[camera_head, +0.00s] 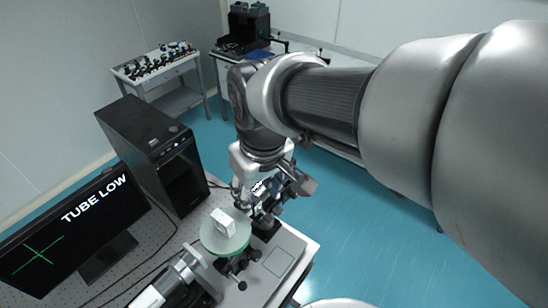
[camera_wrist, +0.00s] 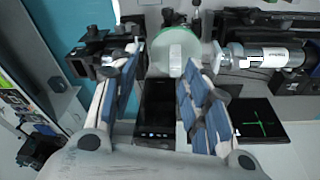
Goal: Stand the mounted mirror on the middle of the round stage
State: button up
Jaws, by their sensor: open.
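The round stage (camera_head: 238,244) is a pale disc with a green rim on the table, and it also shows in the wrist view (camera_wrist: 160,50). A small white upright block (camera_head: 222,222), which looks like the mounted mirror, stands on the disc near its middle. In the wrist view it is hard to make out against the pale disc. My gripper (camera_head: 252,206) is beside and above the stage, to the right of the block. In the wrist view my gripper (camera_wrist: 163,62) is open, its fingers apart with nothing clearly held between them. The exact gap to the block cannot be told.
A silver and black tube device (camera_head: 172,284) lies close left of the stage. A black computer tower (camera_head: 150,150) and a monitor reading "TUBE LOW" (camera_head: 75,235) stand on the left. Dark mounts (camera_head: 265,228) crowd the stage's right side. The blue floor is clear.

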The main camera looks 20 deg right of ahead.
jog(key=s+d+r+m+t, duration=0.1)
jog(key=s+d+m+t, duration=0.1)
jog(key=s, duration=0.8)
jog(key=d+m, duration=0.1)
jog(key=d, duration=0.1)
jog(key=shift+s+d, duration=0.25)
jog(key=shift+d, duration=0.05)
notch_tip(320, 180, down, 20)
jog(key=b, duration=2)
jog(key=shift+f, duration=0.15)
